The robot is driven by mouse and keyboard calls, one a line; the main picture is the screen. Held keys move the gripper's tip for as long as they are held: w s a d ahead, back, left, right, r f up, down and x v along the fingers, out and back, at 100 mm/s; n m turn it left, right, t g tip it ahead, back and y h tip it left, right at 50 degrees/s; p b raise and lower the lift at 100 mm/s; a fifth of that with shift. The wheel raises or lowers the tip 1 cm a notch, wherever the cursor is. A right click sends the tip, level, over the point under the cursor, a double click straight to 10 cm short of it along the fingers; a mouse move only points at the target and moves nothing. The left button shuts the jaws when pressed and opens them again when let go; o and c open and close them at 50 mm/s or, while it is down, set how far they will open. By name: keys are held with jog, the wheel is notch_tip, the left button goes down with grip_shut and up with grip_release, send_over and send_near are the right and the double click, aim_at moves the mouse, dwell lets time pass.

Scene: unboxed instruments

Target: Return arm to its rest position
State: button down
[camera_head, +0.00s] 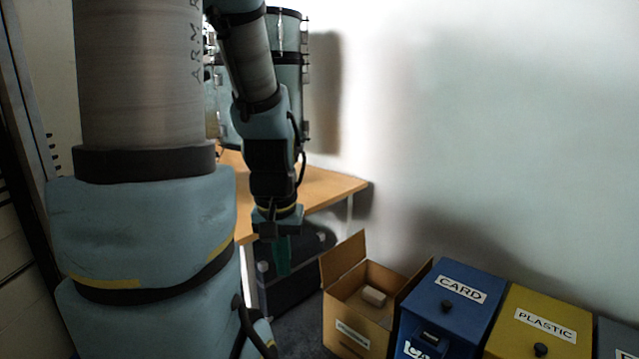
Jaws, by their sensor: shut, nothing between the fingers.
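My arm comes down from the top left of the head view. My gripper (282,256) hangs at its end, pointing down, with teal fingers that are together and hold nothing. It is in front of the wooden table's right part and above the floor, left of an open cardboard box (345,318). The gripper and the box appear apart.
A wooden table (325,187) stands behind my arm, with drum-like teal instruments (287,75) on or above it. A dark case (300,285) is under it. A blue CARD bin (455,300) and a yellow PLASTIC bin (535,325) stand at right. A pale block (374,296) lies in the box.

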notch_tip(320, 180, up, 16)
jog(key=p, duration=1.4)
jog(key=shift+r, duration=0.15)
